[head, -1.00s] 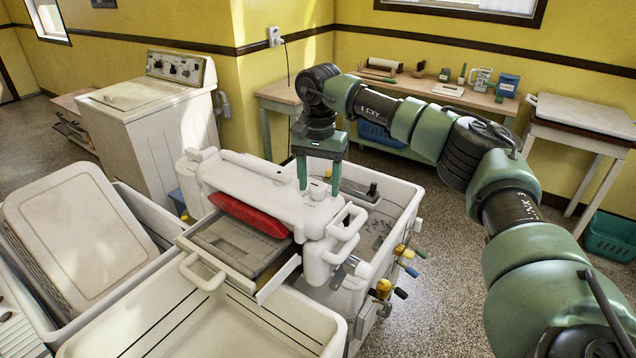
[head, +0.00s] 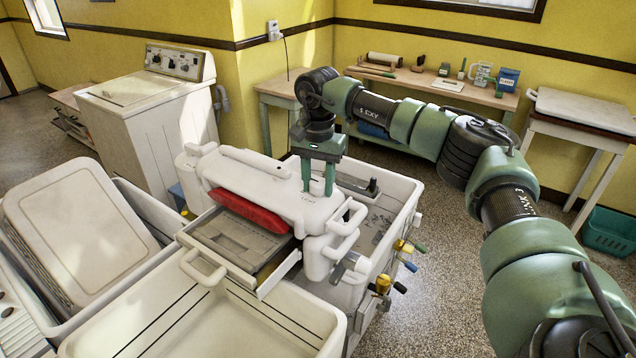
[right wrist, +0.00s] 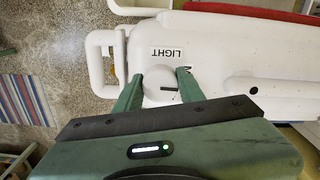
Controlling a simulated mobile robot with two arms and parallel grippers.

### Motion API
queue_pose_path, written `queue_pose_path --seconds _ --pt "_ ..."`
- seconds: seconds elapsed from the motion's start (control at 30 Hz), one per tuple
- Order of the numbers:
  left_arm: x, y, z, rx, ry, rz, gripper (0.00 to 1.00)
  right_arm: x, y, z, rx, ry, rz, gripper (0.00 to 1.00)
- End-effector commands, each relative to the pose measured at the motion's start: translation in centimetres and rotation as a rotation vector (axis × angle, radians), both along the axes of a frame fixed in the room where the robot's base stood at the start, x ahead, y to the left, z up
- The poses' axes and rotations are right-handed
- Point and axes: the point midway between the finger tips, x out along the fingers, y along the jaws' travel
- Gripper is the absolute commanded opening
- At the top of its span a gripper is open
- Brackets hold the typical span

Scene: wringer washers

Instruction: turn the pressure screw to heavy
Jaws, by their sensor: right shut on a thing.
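The white wringer head (head: 262,187) lies across the washer tubs, with a red bar (head: 247,213) along its front. My right gripper (head: 318,190) points down at the right end of its top. In the right wrist view, its two fingertips (right wrist: 160,82) are shut on the sides of the pressure screw (right wrist: 160,92), a round white knob with a short dark mark. Another dark mark is mostly hidden by the right finger. I see no "heavy" label. My left gripper is not in view.
White loop handles (head: 345,222) stand at the wringer's right end, close to my gripper. Open tubs (head: 200,325) lie in front, and coloured taps (head: 384,284) stick out at the right. A workbench (head: 450,95) stands behind.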

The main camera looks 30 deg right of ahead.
Motion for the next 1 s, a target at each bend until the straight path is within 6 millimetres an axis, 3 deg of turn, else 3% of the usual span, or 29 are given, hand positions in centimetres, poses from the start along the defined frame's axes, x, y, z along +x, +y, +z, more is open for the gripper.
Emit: queue_pose_path --seconds 0.27,1.0 --pt "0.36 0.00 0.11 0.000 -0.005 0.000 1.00 0.07 0.00 -0.01 0.000 0.000 -0.175 0.00" --pt "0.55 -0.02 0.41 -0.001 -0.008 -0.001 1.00 0.17 -0.03 0.02 -0.002 0.000 -0.874 0.00"
